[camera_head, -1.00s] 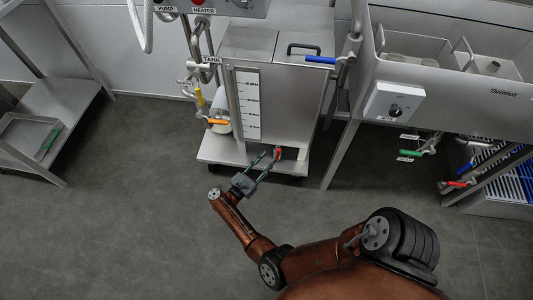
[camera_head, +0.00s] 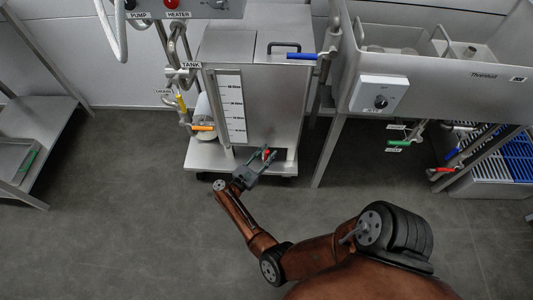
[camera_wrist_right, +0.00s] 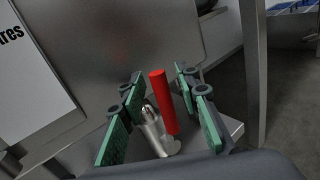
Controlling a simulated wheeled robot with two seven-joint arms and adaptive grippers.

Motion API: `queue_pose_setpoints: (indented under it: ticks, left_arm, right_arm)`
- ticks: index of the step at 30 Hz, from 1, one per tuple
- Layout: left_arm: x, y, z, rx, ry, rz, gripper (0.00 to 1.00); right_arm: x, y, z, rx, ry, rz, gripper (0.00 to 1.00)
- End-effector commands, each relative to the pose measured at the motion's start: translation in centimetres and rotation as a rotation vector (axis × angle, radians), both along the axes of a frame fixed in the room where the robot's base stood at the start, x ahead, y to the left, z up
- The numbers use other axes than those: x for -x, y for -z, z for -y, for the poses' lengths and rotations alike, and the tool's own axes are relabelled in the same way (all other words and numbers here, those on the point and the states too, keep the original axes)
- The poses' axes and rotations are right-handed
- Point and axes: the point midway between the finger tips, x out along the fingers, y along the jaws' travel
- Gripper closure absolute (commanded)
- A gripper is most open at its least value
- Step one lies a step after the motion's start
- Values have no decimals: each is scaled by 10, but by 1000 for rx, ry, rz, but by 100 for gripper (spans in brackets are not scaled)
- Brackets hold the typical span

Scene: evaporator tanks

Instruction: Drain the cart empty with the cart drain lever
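The cart (camera_head: 262,100) is a steel tank with a white level scale, standing on a low platform. Its red drain lever (camera_head: 266,154) sits low on the front. In the right wrist view the red lever (camera_wrist_right: 163,102) stands nearly upright above a metal valve (camera_wrist_right: 154,132). My right gripper (camera_head: 262,157) is at the lever. In the right wrist view its green-padded fingers (camera_wrist_right: 160,118) are spread on either side of the lever, with gaps to both sides. My left gripper is not in view.
A blue lever (camera_head: 302,56) sits at the cart's top right. An orange lever (camera_head: 203,128) is left of the cart. A sink unit (camera_head: 440,80) with green (camera_head: 399,143) and red (camera_head: 441,170) levers stands right. The floor in front is clear.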

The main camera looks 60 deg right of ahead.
Motion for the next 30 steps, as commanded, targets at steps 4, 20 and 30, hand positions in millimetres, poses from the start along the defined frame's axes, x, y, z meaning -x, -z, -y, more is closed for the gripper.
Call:
queue_pose_setpoints:
  ticks: [4,20,30]
  left_arm:
    - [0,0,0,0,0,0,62]
    - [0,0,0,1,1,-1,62]
    - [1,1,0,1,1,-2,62]
  right_arm:
    - [0,0,0,0,0,-1,76]
    - [0,0,0,0,-1,-1,100]
    - [0,0,-1,0,-1,-1,100]
